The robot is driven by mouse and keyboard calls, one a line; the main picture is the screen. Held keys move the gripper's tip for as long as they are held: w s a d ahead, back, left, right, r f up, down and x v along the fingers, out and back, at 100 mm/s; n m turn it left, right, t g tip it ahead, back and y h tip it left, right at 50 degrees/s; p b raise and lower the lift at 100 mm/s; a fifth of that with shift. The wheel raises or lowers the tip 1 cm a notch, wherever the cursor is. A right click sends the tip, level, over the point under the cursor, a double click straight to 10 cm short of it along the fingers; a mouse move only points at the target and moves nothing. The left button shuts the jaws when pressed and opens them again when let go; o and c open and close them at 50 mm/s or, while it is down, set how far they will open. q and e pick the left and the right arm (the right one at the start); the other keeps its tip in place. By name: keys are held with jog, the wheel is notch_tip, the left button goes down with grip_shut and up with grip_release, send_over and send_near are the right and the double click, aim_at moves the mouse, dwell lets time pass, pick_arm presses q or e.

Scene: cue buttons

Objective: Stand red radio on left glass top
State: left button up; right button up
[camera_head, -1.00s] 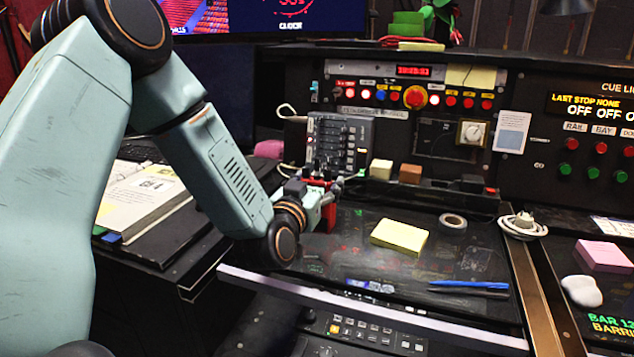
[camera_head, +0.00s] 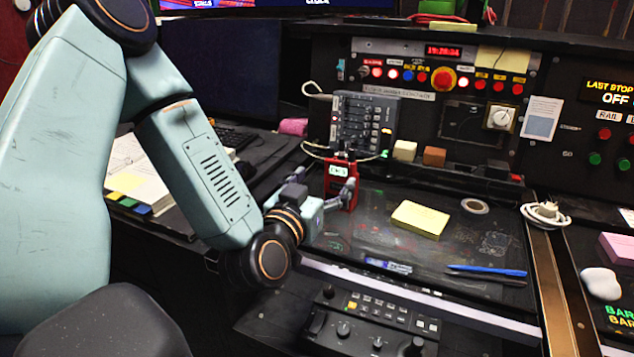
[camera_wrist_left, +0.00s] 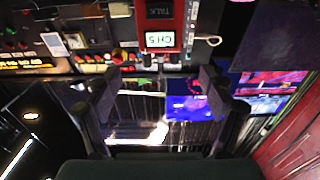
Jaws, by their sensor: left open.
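The red radio (camera_head: 341,172) stands upright on the left glass top (camera_head: 385,225), near its back left, in front of the grey mixer panel. Its small display faces me. My left gripper (camera_head: 326,183) is open just in front of the radio; one finger overlaps the radio's right side in the head view, and I cannot tell whether it touches. In the left wrist view the radio (camera_wrist_left: 160,22) appears inverted at the top, beyond the open fingers (camera_wrist_left: 158,85), with nothing between them. My right gripper is not in view.
A grey mixer (camera_head: 362,122) with cables stands behind the radio. A coiled white cable (camera_head: 545,212) lies right.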

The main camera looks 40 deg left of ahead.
aim_at(339, 164)
pick_arm(q)
jog(key=shift+p+v, duration=1.1)
jog(key=shift+v, duration=0.3)
jog(key=shift+w, duration=0.1)
jog(key=b+x, duration=0.4)
jog(key=x, duration=0.7)
jog(key=shift+w+a+f, duration=0.15)
jog(key=shift+w, duration=0.2)
jog(key=shift+w+f, duration=0.1)
jog(key=shift+w, duration=0.05)
